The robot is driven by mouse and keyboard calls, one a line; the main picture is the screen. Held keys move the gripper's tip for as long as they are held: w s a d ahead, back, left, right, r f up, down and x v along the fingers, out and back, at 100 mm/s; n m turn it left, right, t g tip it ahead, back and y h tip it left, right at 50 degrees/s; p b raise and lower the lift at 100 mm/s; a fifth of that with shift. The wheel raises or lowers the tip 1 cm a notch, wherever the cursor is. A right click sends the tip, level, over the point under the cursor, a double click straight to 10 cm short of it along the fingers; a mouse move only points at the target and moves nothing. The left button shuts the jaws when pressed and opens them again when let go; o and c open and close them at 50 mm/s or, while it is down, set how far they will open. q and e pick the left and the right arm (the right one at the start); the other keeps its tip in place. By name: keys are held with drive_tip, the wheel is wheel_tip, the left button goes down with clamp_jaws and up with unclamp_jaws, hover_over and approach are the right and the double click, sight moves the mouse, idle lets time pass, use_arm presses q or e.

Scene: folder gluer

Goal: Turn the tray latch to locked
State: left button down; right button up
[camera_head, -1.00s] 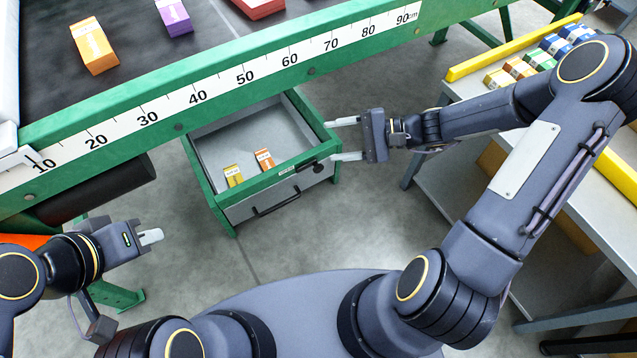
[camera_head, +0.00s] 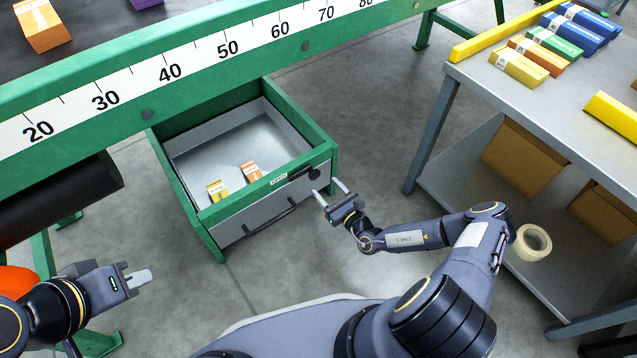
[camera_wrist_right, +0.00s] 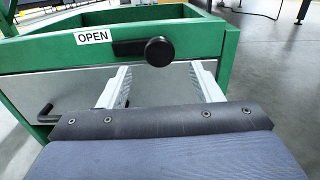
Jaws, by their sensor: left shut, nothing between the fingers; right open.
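The tray latch is a black knob with a short bar (camera_wrist_right: 158,51) on the green front rail of the tray, beside an "OPEN" label (camera_wrist_right: 93,37). In the head view the latch (camera_head: 313,173) is at the right end of the tray front. The bar lies level, pointing from the knob toward the label. The tray (camera_head: 180,190) has a green frame and a grey drawer front with a black handle. My right gripper (camera_head: 329,190) is open, its fingers pointing at the latch, just short of it and slightly below. My left gripper (camera_head: 140,278) is shut and empty at the lower left.
The green conveyor frame with a ruler (camera_head: 200,60) runs above and behind. A grey workbench (camera_head: 500,85) with several cartons stands at right; floor between is clear.

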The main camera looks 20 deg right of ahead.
sight(316, 177)
drive_tip(key=b+x, duration=0.1)
drive_tip(key=x, duration=0.3)
drive_tip(key=shift+f, duration=0.15)
drive_tip(key=shift+w+a, duration=0.15)
drive_tip(key=shift+w, duration=0.25)
drive_tip(key=shift+c, duration=0.2)
